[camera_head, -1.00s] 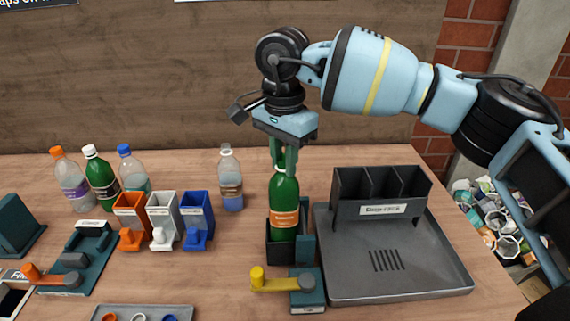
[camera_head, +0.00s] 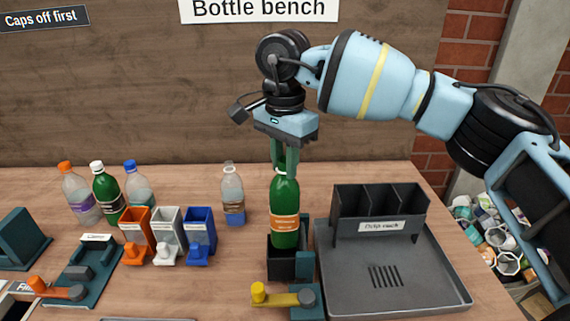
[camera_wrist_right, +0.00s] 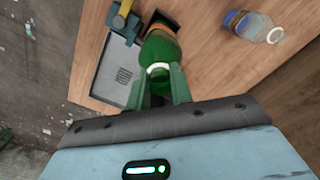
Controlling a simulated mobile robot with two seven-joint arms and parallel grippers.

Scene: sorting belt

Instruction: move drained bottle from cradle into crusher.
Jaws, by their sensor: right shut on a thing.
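A green bottle (camera_head: 285,205) with an orange label and no cap stands upright in the head view. My right gripper (camera_head: 285,165) is shut on its neck from above. The black cradle (camera_head: 283,268), with a teal side and a yellow lever (camera_head: 275,297), is directly under the bottle. The bottle's base is at the cradle's opening; I cannot tell whether it is fully clear of the rim. In the right wrist view, the bottle (camera_wrist_right: 160,52) sits between the fingers (camera_wrist_right: 160,88). I cannot make out the crusher. My left gripper is not in view.
A grey tray (camera_head: 420,282) with a black drip rack (camera_head: 380,206) is close on the right. A clear bottle (camera_head: 232,200) stands behind left. Orange, white and blue bins (camera_head: 166,242), several capped bottles and a clamp station (camera_head: 80,275) are on the left.

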